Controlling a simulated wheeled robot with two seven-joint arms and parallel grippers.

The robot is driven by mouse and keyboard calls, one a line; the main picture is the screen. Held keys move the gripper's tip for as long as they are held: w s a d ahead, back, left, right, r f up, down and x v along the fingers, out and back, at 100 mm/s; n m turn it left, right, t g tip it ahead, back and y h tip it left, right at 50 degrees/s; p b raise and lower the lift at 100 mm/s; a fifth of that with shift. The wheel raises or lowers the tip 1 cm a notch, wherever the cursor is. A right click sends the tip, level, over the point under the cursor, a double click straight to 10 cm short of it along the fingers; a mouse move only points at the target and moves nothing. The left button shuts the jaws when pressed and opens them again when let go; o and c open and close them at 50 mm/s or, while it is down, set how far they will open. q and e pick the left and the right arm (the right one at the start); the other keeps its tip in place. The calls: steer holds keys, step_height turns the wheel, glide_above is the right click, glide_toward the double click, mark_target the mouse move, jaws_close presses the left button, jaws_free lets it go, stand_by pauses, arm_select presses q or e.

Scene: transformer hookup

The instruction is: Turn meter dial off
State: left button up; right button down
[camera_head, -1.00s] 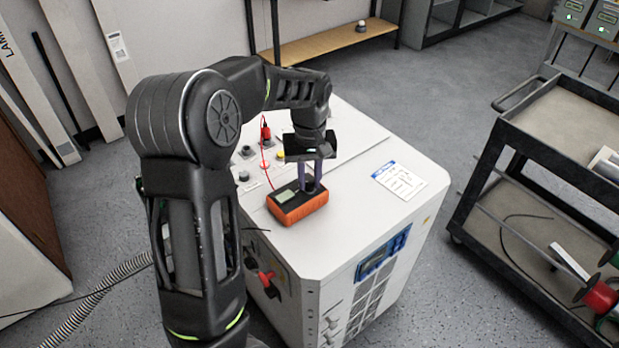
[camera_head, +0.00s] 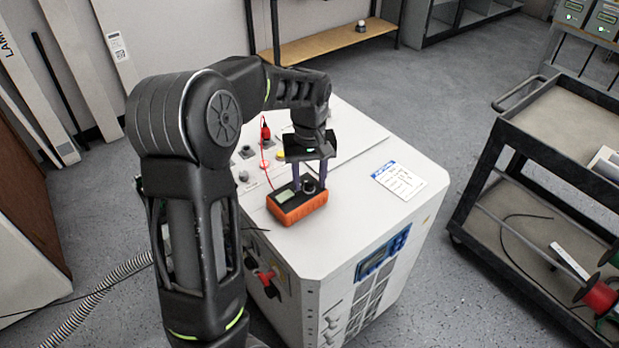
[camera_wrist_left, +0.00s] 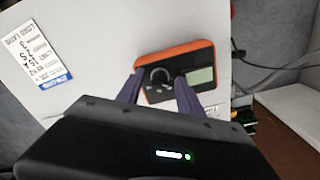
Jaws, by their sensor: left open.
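The orange and black meter (camera_head: 297,207) lies on top of the white cabinet (camera_head: 370,215), its small greenish screen facing up. In the left wrist view the meter (camera_wrist_left: 175,50) shows its round dial (camera_wrist_left: 160,75) and, beside it, the screen (camera_wrist_left: 201,76). My left gripper (camera_head: 309,188) points down over the meter with its fingers apart. In the left wrist view the two fingers (camera_wrist_left: 158,92) stand on either side of the dial, with nothing held between them. I cannot tell whether they touch the meter. My right gripper does not show.
A red lead (camera_head: 263,158) runs from a red plug on the cabinet top, near several knobs, to the meter. A paper label (camera_head: 398,181) lies right of the meter. A black cart (camera_head: 545,130) stands at the right. Floor is clear between cart and cabinet.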

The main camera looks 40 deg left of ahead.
mark_target(309, 182)
arm_select(q)
steer(key=shift+r, duration=0.1)
step_height(309, 182, up, 8)
steer(key=shift+f+b, duration=0.15)
steer(key=shift+b, duration=0.25)
steer(key=shift+f, duration=0.1)
stand_by(0.4)
